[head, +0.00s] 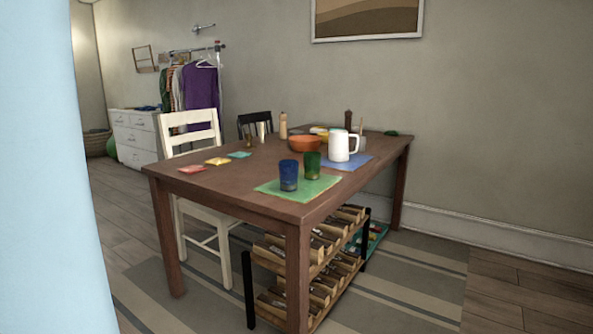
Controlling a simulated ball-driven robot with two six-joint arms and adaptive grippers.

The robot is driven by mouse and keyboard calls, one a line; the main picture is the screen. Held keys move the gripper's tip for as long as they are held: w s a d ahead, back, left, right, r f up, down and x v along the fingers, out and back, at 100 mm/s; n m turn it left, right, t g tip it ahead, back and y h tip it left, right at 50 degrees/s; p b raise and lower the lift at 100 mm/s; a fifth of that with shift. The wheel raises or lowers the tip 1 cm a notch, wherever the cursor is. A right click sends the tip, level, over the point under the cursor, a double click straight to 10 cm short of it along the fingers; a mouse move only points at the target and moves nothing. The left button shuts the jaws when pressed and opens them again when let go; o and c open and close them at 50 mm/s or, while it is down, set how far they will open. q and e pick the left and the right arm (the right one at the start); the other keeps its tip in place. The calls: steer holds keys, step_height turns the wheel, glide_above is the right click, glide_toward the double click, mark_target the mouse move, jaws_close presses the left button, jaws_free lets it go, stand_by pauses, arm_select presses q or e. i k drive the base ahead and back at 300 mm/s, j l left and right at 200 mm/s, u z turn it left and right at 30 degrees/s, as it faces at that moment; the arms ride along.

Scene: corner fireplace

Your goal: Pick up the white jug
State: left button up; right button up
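The white jug (339,146) stands upright on a blue mat (360,160) toward the right side of the brown wooden table (225,185). Its handle points right. A green cup (312,165) and a blue cup (288,175) stand in front of it to the left, on a green mat (322,187). An orange bowl (304,143) is just left of the jug. Neither of my grippers is in view.
A pale blue surface (40,170) blocks the left edge of the view. A white chair (190,135) stands at the table's left side. A rack with wooden trays (320,255) is under the table. Striped rug and wooden floor lie open at the right.

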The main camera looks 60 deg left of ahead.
mark_target(339, 143)
steer(key=u, duration=1.85)
